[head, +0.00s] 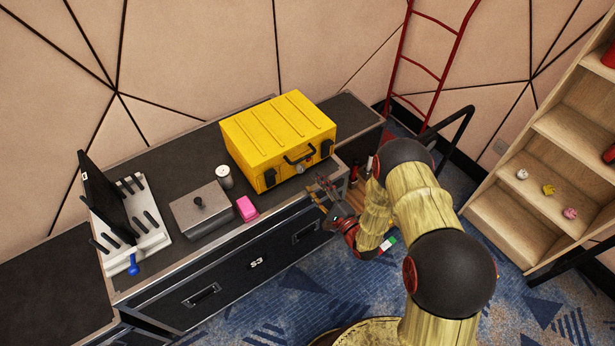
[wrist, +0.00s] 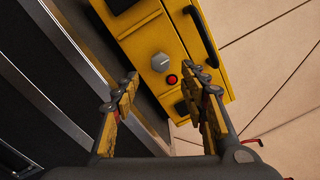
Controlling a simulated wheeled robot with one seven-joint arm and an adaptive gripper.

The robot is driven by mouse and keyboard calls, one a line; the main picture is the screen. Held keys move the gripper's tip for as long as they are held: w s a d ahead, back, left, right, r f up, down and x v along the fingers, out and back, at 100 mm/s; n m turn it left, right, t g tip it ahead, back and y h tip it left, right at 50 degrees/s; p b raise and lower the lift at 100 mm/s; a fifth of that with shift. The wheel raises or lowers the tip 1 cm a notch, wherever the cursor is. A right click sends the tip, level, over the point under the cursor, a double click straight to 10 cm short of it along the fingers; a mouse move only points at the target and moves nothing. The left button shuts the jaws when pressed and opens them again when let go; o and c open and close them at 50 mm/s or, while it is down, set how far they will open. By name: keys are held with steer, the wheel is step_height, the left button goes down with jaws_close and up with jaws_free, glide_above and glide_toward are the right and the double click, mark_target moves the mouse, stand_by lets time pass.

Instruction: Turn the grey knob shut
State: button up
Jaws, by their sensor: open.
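My gripper (wrist: 164,82) is open and empty in the wrist view. In the head view my gripper (head: 324,184) is in front of the case's front face.
The case stands on a dark cabinet top (head: 160,160). A grey lidded box (head: 201,209), a pink block (head: 246,208) and a white cup (head: 225,177) stand left of it. A wooden shelf (head: 545,200) and a red ladder (head: 432,60) are at the right.

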steer(key=v, duration=0.5)
steer(key=shift+s+d, duration=0.1)
steer(key=shift+s, duration=0.1)
stand_by(0.4)
